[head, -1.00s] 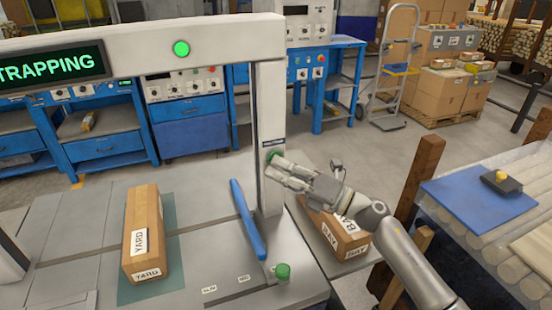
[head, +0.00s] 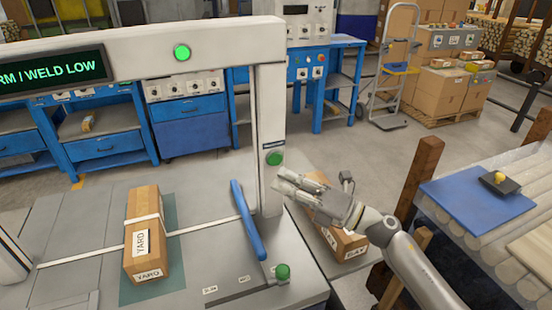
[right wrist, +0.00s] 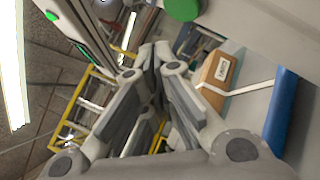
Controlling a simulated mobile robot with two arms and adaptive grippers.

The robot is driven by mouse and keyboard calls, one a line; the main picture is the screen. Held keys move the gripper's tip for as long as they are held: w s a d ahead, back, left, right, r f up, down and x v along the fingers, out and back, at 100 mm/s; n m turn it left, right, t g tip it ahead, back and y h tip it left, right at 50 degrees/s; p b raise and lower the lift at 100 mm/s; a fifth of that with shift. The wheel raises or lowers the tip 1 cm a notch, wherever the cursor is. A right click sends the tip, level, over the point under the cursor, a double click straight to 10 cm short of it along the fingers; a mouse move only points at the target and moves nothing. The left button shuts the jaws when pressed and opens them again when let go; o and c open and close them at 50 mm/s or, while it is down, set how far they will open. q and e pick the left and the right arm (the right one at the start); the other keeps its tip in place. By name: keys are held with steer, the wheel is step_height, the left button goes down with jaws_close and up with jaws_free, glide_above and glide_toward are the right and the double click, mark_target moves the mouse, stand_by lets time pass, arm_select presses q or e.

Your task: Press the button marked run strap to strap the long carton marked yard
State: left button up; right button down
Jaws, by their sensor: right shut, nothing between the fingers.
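The long carton marked YARD (head: 146,240) lies on the strapping machine's table, over a green patch. A white strap (head: 200,228) now runs across the table and around the carton. The green button (head: 274,158) is on the machine's right post; its label is too small to read. My right gripper (head: 280,182) is shut and empty, just below and right of that button, apart from it. In the right wrist view the carton (right wrist: 218,78) and part of the green button (right wrist: 182,8) show beyond the fingers. My left gripper is out of view.
The machine's display (head: 50,75) reads "...RM / WELD LOW", cut off at left. A blue lever (head: 248,220) and a second green button (head: 282,272) are on the table's right. A carton marked BAY (head: 345,243) lies behind my right arm.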

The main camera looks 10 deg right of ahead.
steer(key=shift+s+d, duration=0.25)
steer(key=shift+s, duration=1.05)
